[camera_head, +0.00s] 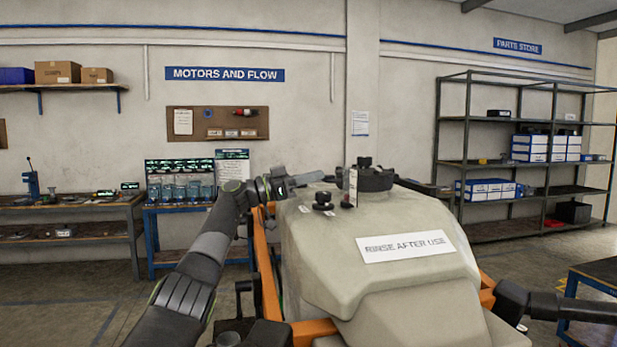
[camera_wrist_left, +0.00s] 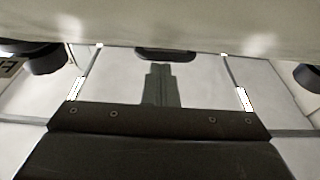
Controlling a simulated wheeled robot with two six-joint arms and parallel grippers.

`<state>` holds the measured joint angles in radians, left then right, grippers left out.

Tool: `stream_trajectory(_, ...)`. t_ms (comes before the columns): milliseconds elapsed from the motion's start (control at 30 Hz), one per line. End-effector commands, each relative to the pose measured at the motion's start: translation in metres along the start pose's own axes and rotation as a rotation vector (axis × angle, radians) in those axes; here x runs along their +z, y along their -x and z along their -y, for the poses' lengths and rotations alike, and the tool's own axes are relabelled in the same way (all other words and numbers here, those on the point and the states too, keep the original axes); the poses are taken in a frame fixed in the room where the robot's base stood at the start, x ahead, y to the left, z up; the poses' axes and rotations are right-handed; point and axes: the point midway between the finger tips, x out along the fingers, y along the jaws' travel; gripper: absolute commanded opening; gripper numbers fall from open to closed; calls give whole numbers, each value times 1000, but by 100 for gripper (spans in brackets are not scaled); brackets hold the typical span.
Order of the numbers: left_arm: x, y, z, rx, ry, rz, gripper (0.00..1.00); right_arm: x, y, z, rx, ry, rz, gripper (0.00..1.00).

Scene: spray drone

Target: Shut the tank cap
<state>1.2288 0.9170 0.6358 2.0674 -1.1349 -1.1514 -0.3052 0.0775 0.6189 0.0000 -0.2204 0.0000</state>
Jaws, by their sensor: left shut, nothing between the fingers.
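The tank (camera_head: 330,255) is a large pale grey-beige body with a "RINSE AFTER USE" label. A round black cap or collar fitting (camera_head: 372,180) with a knob on top sits at its upper far side. I cannot tell whether it is open or shut. My left gripper (camera_head: 318,177) reaches in from the left above the tank's top. In the left wrist view the shut fingers (camera_wrist_left: 158,88) point at a pale surface with a dark slot-like part beyond. My right gripper is out of view.
Small black knobs (camera_head: 323,201) and an upright white tag (camera_head: 353,187) stand on the tank near the gripper. An orange frame (camera_head: 266,275) surrounds the tank. A dark boom (camera_head: 560,306) extends at right. Benches and shelving (camera_head: 465,165) stand well behind.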

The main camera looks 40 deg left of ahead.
Motion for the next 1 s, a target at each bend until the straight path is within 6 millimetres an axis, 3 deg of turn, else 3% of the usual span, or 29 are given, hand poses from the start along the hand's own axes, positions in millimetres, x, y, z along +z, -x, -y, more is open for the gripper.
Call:
stream_trajectory(33, 8, -1, 0, 2, 6, 11, 0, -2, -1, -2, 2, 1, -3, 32)
stream_trajectory(367, 5, -2, 0, 2, 6, 13, 0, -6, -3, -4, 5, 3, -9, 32)
stream_trajectory(700, -50, -10, -2, 1, 1, 0, 0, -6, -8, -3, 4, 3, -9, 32)
stream_trajectory(1000, -93, -16, -2, 0, 0, -2, 0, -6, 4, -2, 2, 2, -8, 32)
